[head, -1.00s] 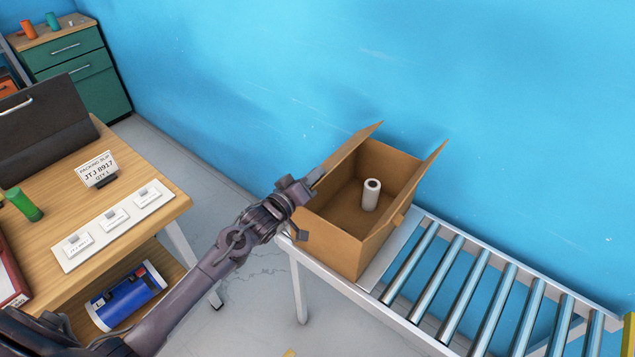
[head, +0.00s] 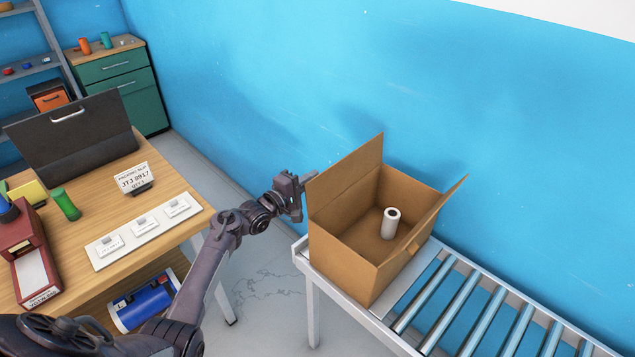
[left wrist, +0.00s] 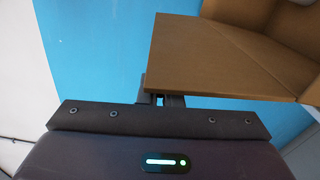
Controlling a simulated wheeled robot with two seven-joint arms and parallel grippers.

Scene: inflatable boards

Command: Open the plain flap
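An open brown cardboard box (head: 365,275) stands at the near end of the roller conveyor. Its left flap (head: 347,177) stands up from the left rim, with a broad bare face showing and no marking on it. Its right flap (head: 440,210) leans outward. My left gripper (head: 309,177) is at the outer left edge of the left flap. In the left wrist view its fingers (left wrist: 164,99) look close together, at the corner of a brown flap (left wrist: 205,62) that partly hides their tips. I cannot tell contact for sure. My right gripper is not in view.
A white roll (head: 390,224) stands inside the box. The conveyor (head: 455,300) runs to the lower right. A wooden table (head: 185,205) with a packing slip sign (head: 132,178) and label cards is at left. The blue wall is close behind the box.

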